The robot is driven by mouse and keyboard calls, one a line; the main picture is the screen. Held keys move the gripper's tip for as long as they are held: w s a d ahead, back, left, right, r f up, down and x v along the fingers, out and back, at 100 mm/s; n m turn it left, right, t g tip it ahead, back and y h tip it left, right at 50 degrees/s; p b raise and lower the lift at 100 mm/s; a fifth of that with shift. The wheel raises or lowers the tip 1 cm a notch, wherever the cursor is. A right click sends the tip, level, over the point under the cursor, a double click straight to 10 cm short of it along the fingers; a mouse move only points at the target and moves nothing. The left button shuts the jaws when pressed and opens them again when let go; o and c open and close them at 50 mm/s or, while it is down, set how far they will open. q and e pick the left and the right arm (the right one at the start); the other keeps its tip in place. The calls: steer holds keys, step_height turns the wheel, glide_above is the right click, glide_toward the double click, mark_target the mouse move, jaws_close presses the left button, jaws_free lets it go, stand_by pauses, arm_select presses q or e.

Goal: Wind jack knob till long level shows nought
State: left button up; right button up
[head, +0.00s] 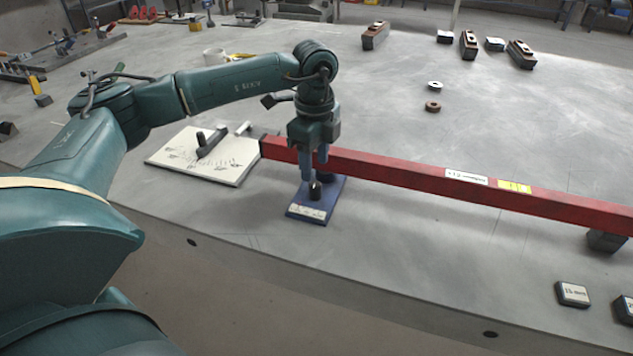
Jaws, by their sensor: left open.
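The red long bar (400,174) runs from the middle of the table to the right edge. It carries a white label (466,177) and a small yellow patch (514,187); any reading there is too small to make out. Under its left end stands a blue jack (329,195) with a dark knob (315,190) at its front. My left gripper (314,176) points down, open, with its fingers just above and about the knob. I cannot tell whether they touch it. My right gripper is not in view.
A white board (206,160) with a dark tool lies left of the jack. A dark support (607,240) stands under the bar's right part. Small labelled blocks (573,293) lie at the lower right. Two rings (433,106) lie behind the bar, where the grey table is mostly clear.

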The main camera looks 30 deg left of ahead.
mark_target(315, 183)
arm_select(q)
step_height(315, 183, down, 6)
steer(key=shift+r, duration=0.1)
steer(key=shift+c, duration=0.4)
steer(key=c, duration=0.9)
